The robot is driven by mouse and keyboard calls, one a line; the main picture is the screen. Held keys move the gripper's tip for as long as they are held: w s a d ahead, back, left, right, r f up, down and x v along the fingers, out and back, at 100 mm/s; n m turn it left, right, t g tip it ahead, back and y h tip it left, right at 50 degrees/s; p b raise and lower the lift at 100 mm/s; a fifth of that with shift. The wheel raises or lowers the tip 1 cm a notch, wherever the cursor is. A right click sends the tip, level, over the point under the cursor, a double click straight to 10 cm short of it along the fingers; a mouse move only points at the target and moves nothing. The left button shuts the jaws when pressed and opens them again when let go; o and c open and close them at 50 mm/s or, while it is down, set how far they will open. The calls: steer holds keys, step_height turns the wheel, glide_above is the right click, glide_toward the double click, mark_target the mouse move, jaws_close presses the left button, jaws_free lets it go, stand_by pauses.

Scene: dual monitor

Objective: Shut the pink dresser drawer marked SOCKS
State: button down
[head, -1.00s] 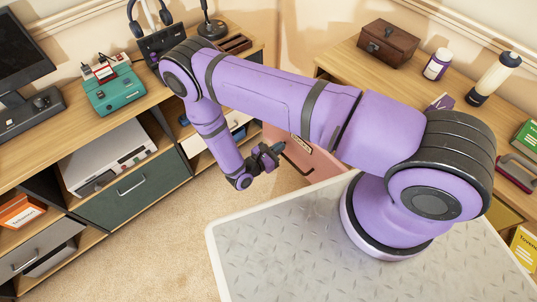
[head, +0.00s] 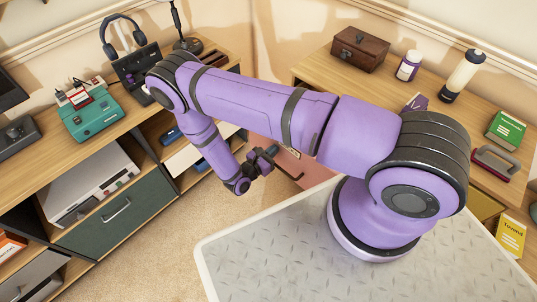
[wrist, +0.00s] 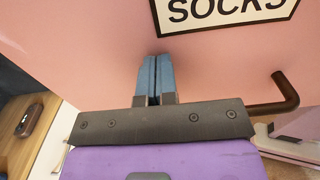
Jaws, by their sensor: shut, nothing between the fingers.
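The pink SOCKS drawer front (head: 308,167) shows in the head view beyond my tray top, partly hidden by my arm. In the wrist view the pink front (wrist: 90,45) fills most of the picture. Its white SOCKS label (wrist: 228,12) is at the top and its brown bar handle (wrist: 284,90) at right. My gripper (head: 270,152) is shut and empty at the drawer front. Its blue fingertips (wrist: 154,62) sit below the label and left of the handle, close to the pink face; I cannot tell whether they touch. My arm hides how far the drawer stands out.
A desk with a teal device (head: 91,119) and headphones (head: 122,34) is at left, above a dark green drawer (head: 117,212). A white drawer (head: 185,157) is left of my gripper. A wooden top with a brown box (head: 361,48) and bottles is at right. Carpet (head: 170,255) is clear.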

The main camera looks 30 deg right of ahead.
steer(key=x, duration=2.6)
steer(key=shift+f, duration=0.15)
steer(key=shift+d, duration=0.35)
steer(key=shift+w+d, duration=0.1)
steer(key=shift+a, duration=0.3)
steer(key=v, duration=1.4)
steer(key=shift+a, duration=0.1)
